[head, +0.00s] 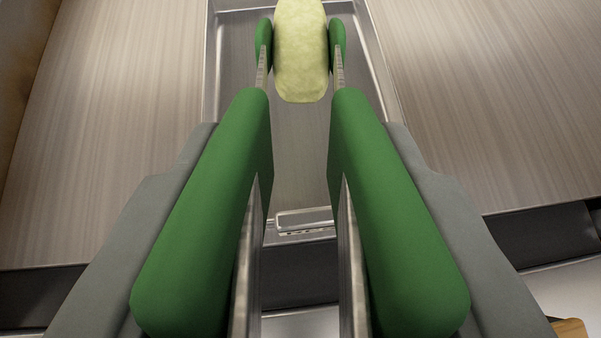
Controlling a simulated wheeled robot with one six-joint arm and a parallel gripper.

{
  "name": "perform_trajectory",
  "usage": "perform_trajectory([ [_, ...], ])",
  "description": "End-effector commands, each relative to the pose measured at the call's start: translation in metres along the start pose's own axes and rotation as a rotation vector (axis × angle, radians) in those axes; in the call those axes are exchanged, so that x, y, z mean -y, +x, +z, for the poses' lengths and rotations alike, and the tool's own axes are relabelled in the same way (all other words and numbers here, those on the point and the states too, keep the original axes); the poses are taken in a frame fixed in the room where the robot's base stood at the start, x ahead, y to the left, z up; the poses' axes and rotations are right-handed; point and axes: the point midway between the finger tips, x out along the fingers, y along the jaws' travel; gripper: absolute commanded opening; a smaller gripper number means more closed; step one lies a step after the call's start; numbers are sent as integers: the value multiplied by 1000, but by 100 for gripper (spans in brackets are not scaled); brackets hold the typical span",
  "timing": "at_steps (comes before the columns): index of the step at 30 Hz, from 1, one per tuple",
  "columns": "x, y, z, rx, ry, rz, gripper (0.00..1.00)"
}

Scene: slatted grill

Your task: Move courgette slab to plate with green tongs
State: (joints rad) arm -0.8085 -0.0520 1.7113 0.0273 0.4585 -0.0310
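The green tongs (205,225) are in the middle of the head view, pointing away from me. The grey fingers of my gripper (301,135) lie along the outer sides of both handles, shut on them. The pale green courgette slab (301,55) is at the top, between the two green tong tips. The tips are right against its sides or nearly so; I cannot tell if they grip it. The slab is over a shallow metal tray (235,75); I cannot tell whether it rests on it. Its far end is cut off. No plate is in view.
Flat brushed-metal surfaces lie left (110,120) and right (480,90) of the tray and look clear. A dark front edge (550,228) runs below them. A small wooden-coloured thing (571,328) shows at the bottom right. A brown panel (22,60) stands at the far left.

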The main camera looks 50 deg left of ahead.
Motion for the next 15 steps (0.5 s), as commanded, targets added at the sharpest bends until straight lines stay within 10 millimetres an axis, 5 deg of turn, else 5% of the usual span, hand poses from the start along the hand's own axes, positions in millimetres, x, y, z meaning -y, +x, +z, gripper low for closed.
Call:
perform_trajectory([
  [15, 0, -7, -11, -1, 0, 0, 0],
])
